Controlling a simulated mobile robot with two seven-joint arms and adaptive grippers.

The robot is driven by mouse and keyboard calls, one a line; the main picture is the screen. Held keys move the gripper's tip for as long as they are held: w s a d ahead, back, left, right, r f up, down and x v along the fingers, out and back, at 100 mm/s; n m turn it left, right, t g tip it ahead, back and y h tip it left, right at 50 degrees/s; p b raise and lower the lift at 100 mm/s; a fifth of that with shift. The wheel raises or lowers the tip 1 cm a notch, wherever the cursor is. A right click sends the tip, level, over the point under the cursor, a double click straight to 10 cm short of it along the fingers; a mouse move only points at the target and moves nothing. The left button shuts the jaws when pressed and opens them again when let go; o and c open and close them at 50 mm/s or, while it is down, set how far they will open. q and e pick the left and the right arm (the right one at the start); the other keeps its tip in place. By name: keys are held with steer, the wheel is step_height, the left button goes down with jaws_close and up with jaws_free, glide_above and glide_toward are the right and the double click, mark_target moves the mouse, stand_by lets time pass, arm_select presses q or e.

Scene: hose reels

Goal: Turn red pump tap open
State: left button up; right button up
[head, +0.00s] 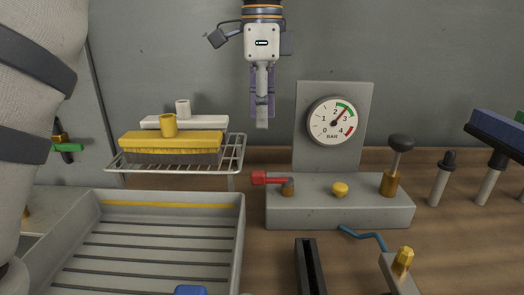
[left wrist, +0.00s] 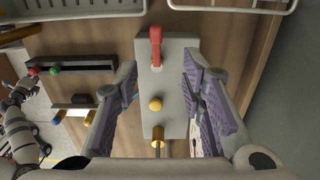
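The red pump tap (head: 268,178) sits on a brass stem at the left end of the grey pump block (head: 350,213). Its lever points left, along the block's length, past its end. My left gripper (head: 262,118) hangs pointing down, above and apart from the tap. In the left wrist view the left gripper (left wrist: 160,72) is open and empty, with the tap (left wrist: 156,45) seen beyond and between its purple-padded fingers. What seems to be my right arm shows at that view's left edge; its gripper is too small to read.
A pressure gauge (head: 333,121) stands behind the block, its needle between 2 and 3. A yellow knob (head: 341,189) and a black-topped plunger (head: 401,142) are on the block. A wire rack (head: 236,152) and grey tray (head: 240,225) lie left, a slotted black rail (head: 308,268) in front.

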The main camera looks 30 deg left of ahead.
mark_target(262, 172)
arm_select(q)
steer(key=f, duration=0.8)
steer(key=f+p, duration=0.1)
steer(key=f, duration=0.2)
steer(key=shift+s+d+f, duration=0.2)
steer(key=shift+s+f, duration=0.1)
steer(key=shift+f, duration=0.1)
jaws_close()
